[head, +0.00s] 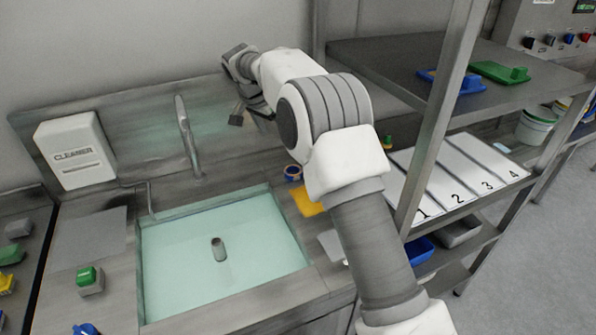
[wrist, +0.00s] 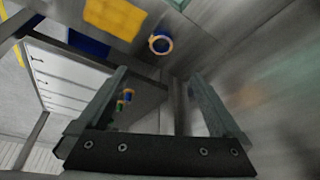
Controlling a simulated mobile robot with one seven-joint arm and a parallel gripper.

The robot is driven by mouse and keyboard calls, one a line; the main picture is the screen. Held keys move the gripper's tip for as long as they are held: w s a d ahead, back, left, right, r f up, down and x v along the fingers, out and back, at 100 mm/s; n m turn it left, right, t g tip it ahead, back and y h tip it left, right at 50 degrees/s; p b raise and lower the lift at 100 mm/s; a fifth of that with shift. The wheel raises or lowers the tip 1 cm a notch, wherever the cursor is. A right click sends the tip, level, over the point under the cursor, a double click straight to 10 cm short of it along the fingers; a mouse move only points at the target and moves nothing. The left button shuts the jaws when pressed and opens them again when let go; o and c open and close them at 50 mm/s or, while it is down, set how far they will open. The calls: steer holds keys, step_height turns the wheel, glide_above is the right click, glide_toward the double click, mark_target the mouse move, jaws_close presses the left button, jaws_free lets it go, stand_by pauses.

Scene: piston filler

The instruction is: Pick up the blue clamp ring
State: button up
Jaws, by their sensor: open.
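A small ring (head: 292,173), blue with an orange-tan edge, rests on the steel counter just behind the yellow cloth or pad and right of the sink basin. It looks like the blue clamp ring. In the wrist view the ring (wrist: 153,46) shows beyond and slightly above the gap between the fingertips, apart from them. My gripper (wrist: 158,74) is open and empty. In the head view my gripper (head: 250,117) hangs above the counter near the back wall, left of and behind the ring, partly hidden by my arm.
The yellow pad (head: 306,200) lies beside the ring. The sink basin (head: 178,295) and its tap (head: 186,130) are to the left. A shelf rack post (head: 440,120) stands right. Small blue, orange and green pieces (wrist: 125,100) show between the fingers in the wrist view.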

glide_toward(291, 167)
steer(key=shift+s+d+f, duration=0.25)
steer(key=shift+s+f, duration=0.25)
steer(key=shift+s+d+f, duration=0.25)
steer(key=shift+s+f, duration=0.25)
steer(key=shift+x, duration=2.8)
steer(key=shift+w, duration=0.15)
steer(key=c, duration=1.3)
steer(key=shift+r, duration=0.1)
steer(key=shift+c, duration=0.3)
steer(key=shift+r, duration=0.1)
